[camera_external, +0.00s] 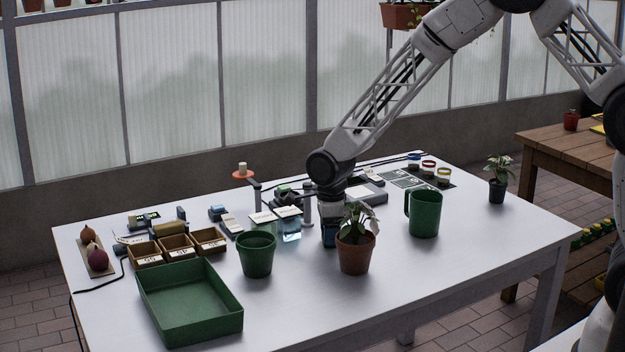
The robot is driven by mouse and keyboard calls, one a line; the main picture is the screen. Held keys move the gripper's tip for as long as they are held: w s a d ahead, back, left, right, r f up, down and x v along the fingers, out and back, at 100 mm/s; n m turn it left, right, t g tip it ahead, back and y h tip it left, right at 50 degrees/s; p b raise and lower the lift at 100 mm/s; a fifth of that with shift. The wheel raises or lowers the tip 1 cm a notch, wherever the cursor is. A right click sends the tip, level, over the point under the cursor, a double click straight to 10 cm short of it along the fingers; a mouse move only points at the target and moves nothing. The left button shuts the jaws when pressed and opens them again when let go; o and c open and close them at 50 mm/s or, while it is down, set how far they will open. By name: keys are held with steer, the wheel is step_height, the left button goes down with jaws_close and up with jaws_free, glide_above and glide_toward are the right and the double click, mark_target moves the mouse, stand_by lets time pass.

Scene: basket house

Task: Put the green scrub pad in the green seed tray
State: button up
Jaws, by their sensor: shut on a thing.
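The green seed tray (188,302) is an open, empty rectangular tray at the front left of the white table. My gripper (329,240) points down near the middle of the table, right of the green pot and behind the terracotta pot. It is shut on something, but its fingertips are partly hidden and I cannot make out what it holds. I cannot clearly pick out the green scrub pad. The gripper is well to the right of the tray.
A green pot (257,255) stands between gripper and tray. A potted plant (356,253) stands close in front of the gripper, and a green mug (425,214) to its right. Wooden boxes (177,246) sit behind the tray. The table's front right is clear.

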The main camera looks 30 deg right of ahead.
steer(key=shift+r, duration=5)
steer(key=s+a+n, duration=0.2)
steer(key=s+a, duration=0.1)
steer(key=a, duration=1.8)
steer(key=n, duration=0.3)
glide_above(188, 310)
steer(key=shift+r, duration=0.35)
steer(key=shift+f, duration=0.1)
steer(key=shift+f, duration=3.05)
steer(key=shift+f, duration=0.1)
